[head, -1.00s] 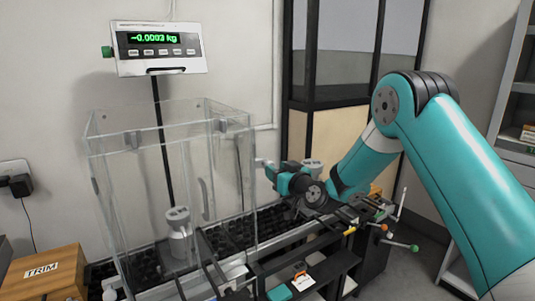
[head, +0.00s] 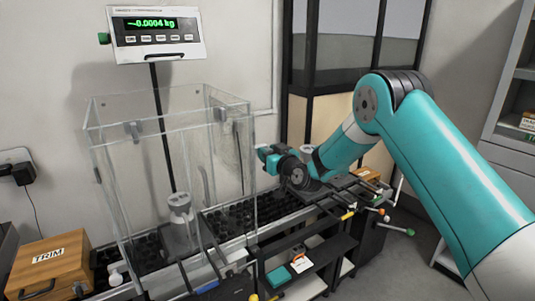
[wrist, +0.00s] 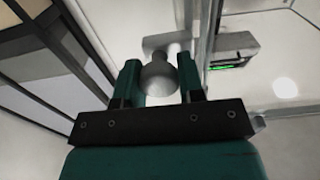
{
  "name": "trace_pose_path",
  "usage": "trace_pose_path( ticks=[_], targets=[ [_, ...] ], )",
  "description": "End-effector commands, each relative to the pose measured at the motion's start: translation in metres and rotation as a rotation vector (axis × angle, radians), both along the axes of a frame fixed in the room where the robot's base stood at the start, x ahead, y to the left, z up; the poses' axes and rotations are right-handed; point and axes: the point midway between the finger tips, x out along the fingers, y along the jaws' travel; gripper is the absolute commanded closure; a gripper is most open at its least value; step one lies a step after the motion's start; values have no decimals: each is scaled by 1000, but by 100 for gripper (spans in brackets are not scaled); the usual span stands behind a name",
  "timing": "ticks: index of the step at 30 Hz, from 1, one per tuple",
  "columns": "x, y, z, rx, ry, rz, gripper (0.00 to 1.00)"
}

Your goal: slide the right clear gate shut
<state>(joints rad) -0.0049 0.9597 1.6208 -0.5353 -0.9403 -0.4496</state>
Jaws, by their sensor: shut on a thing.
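The clear draft enclosure (head: 93,128) stands on the left of the bench in the head view. Its right clear gate (head: 232,150) is on the side facing my arm; how far it spans the opening is hard to tell through the transparent walls. My gripper (head: 262,155) is just right of that side. In the wrist view, my gripper (wrist: 160,68) has its two fingers on either side of a rounded grey knob (wrist: 160,77) and is shut on it. A clear panel edge (wrist: 207,40) shows just right of the knob.
A grey weight (head: 180,222) stands inside the enclosure. The scale display (head: 156,35) reads about -0.0004 kg above it. A wooden TRIM box (head: 48,268) sits at lower left. Rails and coloured-ended rods (head: 372,210) lie below my arm at right.

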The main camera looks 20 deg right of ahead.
Motion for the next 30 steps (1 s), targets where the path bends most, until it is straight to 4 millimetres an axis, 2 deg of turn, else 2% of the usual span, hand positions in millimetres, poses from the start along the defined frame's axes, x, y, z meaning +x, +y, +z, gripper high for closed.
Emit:
trace_pose_path(
  ticks=[8, 14, 20, 30],
  targets=[
    [-1, 2, -16, 4, 2, 7, 100],
    [-1, 2, -47, 5, 4, 7, 100],
    [-1, 1, -92, 5, 5, 7, 100],
    [-1, 1, -184, 4, 5, 6, 100]
  ],
)
